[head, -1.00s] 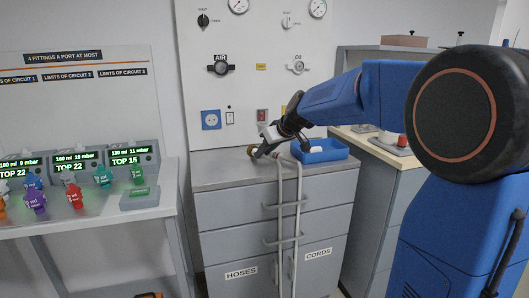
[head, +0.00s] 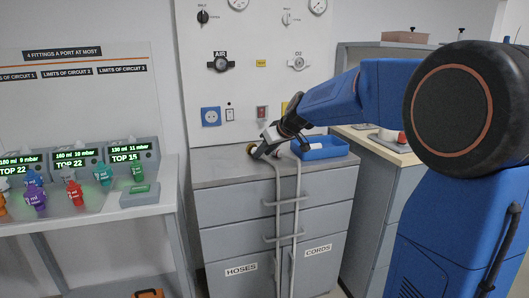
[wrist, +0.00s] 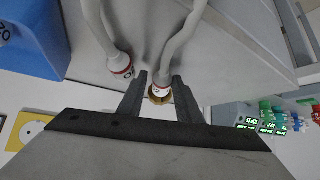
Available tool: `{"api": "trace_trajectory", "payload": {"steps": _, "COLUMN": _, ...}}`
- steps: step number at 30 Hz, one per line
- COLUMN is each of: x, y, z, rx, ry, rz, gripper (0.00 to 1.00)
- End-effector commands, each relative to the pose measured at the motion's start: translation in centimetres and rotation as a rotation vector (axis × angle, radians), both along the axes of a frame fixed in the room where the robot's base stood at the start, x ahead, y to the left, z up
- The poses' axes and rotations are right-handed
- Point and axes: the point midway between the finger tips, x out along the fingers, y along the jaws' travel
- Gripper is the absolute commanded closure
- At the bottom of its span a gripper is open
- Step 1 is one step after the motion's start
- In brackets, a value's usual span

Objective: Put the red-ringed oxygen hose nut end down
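In the wrist view the pale hose with a red ring (wrist: 160,88) and a brass nut at its end lies between the two fingers of my gripper (wrist: 159,80). The fingers look closed to the width of the nut, one on each side. The nut faces my palm. A second pale hose end (wrist: 122,71), also with a red band, lies beside it, outside the fingers. In the head view my gripper (head: 263,149) is low over the left of the cabinet top, with the brass nut (head: 252,150) at its left. Both hoses hang down the cabinet front.
A blue tray (head: 322,148) stands right of my gripper on the grey cabinet top (head: 225,175). The wall panel with gauges and valves rises behind. At left, a table holds several coloured fittings and displays (head: 75,159). The cabinet's front left top is clear.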

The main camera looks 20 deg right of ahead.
Motion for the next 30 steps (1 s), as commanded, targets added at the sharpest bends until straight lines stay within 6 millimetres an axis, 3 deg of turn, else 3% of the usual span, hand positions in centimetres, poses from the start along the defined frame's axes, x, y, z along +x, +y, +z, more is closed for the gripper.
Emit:
{"api": "trace_trajectory", "payload": {"steps": 6, "x": -0.1, "y": -0.1, "z": 1.7, "rx": 0.0, "ry": -0.003, "rz": 0.0, "gripper": 0.68}}
{"api": "trace_trajectory", "payload": {"steps": 21, "x": -6.1, "y": -2.7, "z": 8.2, "rx": -0.001, "ry": -0.005, "rz": -0.001, "gripper": 0.68}}
{"api": "trace_trajectory", "payload": {"steps": 30, "x": -7.6, "y": -3.3, "z": 9.9, "rx": -0.001, "ry": -0.002, "rz": 0.0, "gripper": 0.68}}
